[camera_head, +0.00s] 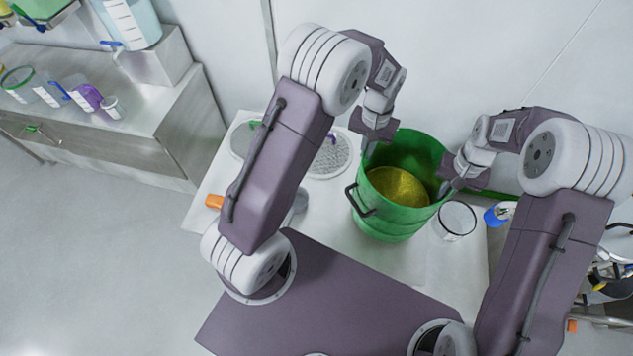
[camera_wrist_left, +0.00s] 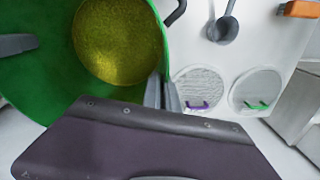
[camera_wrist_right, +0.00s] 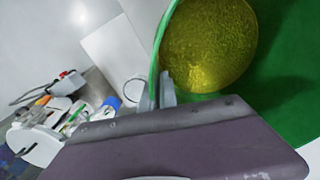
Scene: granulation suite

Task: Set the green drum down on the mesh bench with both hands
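The green drum (camera_head: 388,226) is open-topped, with yellow granular material inside and a dark side handle. My left gripper (camera_head: 366,150) is at its left rim, and my right gripper (camera_head: 442,188) is at its right rim. In the left wrist view the fingers (camera_wrist_left: 163,95) close on the drum's wall (camera_wrist_left: 35,80). In the right wrist view the fingers (camera_wrist_right: 157,95) also straddle the rim of the drum (camera_wrist_right: 285,75). The drum is upright over the pale bench (camera_head: 408,266). Whether its bottom touches the bench cannot be told.
Two round mesh sieves (camera_head: 332,158) lie on the bench left of the drum, near an orange object (camera_head: 214,201). A clear round container (camera_head: 457,220) and a blue-capped item (camera_head: 497,214) are at the right. A steel counter (camera_head: 150,120) stands further left.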

